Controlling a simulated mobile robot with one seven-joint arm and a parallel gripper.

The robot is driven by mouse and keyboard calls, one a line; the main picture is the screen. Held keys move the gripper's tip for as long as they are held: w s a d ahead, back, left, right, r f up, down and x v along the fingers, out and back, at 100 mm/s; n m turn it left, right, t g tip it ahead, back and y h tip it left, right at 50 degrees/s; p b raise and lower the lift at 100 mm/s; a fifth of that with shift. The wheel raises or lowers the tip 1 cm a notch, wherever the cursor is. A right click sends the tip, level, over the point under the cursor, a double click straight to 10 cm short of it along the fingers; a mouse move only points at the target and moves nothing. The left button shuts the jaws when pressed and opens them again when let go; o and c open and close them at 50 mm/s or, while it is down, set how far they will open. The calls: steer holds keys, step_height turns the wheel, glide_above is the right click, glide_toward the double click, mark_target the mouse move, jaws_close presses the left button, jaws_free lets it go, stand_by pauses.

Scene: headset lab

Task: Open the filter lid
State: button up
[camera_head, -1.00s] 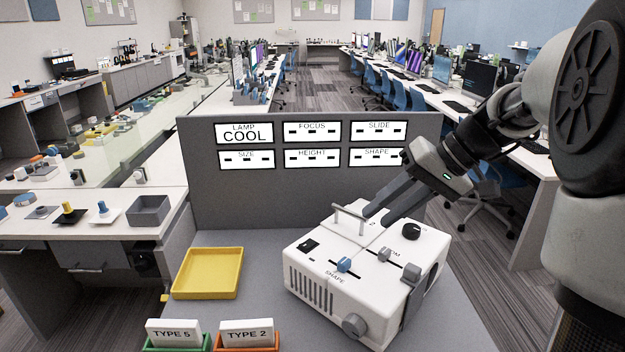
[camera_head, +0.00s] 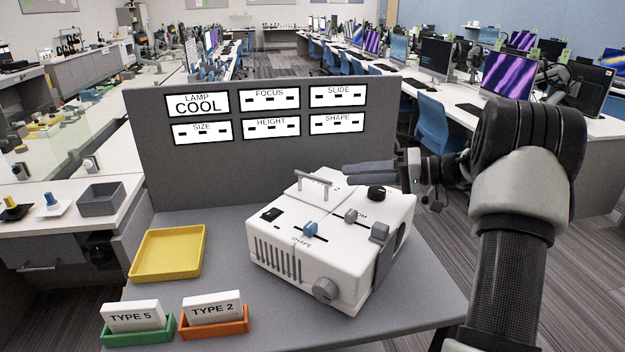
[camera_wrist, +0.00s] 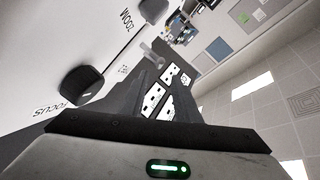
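The filter lid (camera_head: 308,190) is a white panel on top of the white machine (camera_head: 275,228), with a grey metal bar handle (camera_head: 314,181) standing on it. The lid looks closed. My gripper (camera_head: 345,172) comes in from the right, over the back of the machine, its fingers pointing left at the handle. The fingertips appear just right of the handle and apart from it. In the wrist view, the handle (camera_wrist: 152,52) shows just beyond the fingertips (camera_wrist: 157,68). The fingers look spread, with display panels visible between them, and nothing is held.
A dark knob (camera_head: 376,193) stands below my fingers, with sliders nearer the front. A grey partition with display panels (camera_head: 275,98) rises behind the machine. A yellow tray (camera_head: 168,253) and green (camera_head: 139,334) and orange (camera_head: 215,327) card holders lie left.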

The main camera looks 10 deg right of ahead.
mark_target(313, 178)
steer(key=x, duration=1.1)
steer(key=shift+w+a+f, duration=0.1)
steer(key=shift+w+a, duration=0.05)
steer(key=shift+a, duration=0.1)
jaws_close()
